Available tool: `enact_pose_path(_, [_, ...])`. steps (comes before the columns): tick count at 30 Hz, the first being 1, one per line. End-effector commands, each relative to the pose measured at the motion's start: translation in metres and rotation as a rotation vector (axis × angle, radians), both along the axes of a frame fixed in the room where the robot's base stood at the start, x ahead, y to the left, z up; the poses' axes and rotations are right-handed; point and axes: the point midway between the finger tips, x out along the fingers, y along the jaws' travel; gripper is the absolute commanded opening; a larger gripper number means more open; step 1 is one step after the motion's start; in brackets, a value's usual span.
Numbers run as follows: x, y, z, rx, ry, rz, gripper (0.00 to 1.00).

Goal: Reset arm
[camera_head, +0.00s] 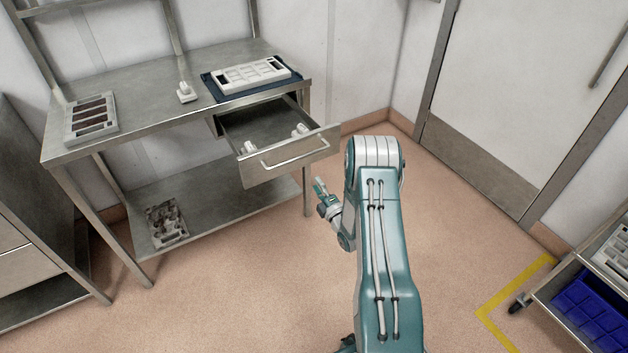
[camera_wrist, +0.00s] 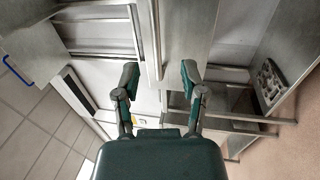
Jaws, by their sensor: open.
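My gripper (camera_head: 321,193) is at the end of my teal and white arm, in front of the steel table and near the right end of its open drawer (camera_head: 291,160). In the wrist view my gripper (camera_wrist: 158,82) shows two dark green fingers spread apart with nothing between them. The gripper appears apart from the drawer.
The steel table (camera_head: 150,109) bears a tray with dark slots (camera_head: 91,117), a small white object (camera_head: 185,93) and a white mould on a dark blue tray (camera_head: 250,75). Small white objects lie in the drawer. A grey mould (camera_head: 167,222) is on the lower shelf. A cart with a blue bin (camera_head: 590,309) stands right.

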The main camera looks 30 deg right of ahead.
Motion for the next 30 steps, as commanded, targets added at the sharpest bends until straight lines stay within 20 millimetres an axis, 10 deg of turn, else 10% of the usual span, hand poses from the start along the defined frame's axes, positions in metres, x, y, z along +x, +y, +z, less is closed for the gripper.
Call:
enact_pose_path(14, [0.003, 0.000, 0.004, 0.003, 0.005, 0.002, 0.54])
enact_pose_path(30, [0.043, 0.033, 0.147, 0.289, 0.341, -0.072, 0.54])
